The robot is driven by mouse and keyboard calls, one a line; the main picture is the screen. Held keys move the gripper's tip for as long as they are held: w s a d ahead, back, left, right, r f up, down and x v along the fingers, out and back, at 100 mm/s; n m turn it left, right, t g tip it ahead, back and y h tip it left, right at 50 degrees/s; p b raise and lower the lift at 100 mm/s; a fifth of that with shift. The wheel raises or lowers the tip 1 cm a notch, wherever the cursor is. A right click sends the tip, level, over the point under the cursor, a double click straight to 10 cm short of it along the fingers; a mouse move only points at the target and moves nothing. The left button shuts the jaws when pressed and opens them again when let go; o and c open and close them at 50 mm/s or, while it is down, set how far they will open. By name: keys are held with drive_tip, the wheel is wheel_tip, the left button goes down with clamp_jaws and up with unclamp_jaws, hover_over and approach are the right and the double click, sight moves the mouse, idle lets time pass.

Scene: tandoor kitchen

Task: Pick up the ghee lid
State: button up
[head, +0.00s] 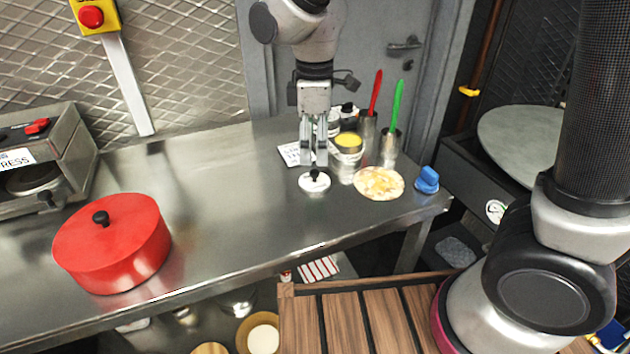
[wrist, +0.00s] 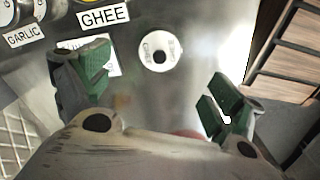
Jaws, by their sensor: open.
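The ghee lid (head: 314,184) is a small white disc with a black knob, lying flat on the steel counter. It also shows in the wrist view (wrist: 147,52), in the upper middle between my fingers. My gripper (head: 314,163) points down just above the lid in the head view, fingers apart and empty. In the wrist view my gripper (wrist: 160,85) shows green finger pads on both sides, with bare counter between them. The ghee pot (head: 348,143) with yellow contents stands just behind and right of the lid; its GHEE label (wrist: 104,16) shows in the wrist view.
Flatbread (head: 379,183) and a blue object (head: 427,180) lie right of the lid. Metal cups hold a red utensil (head: 375,95) and a green utensil (head: 397,105). A white card (head: 290,153) lies behind. A red pot (head: 112,245) stands at left; the counter between is clear.

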sight(315, 172)
drive_tip(key=shift+f, duration=0.35)
wheel_tip(315, 172, down, 7)
drive_tip(key=shift+f, duration=0.15)
drive_tip(key=c, duration=1.3)
drive_tip(key=shift+c, duration=0.2)
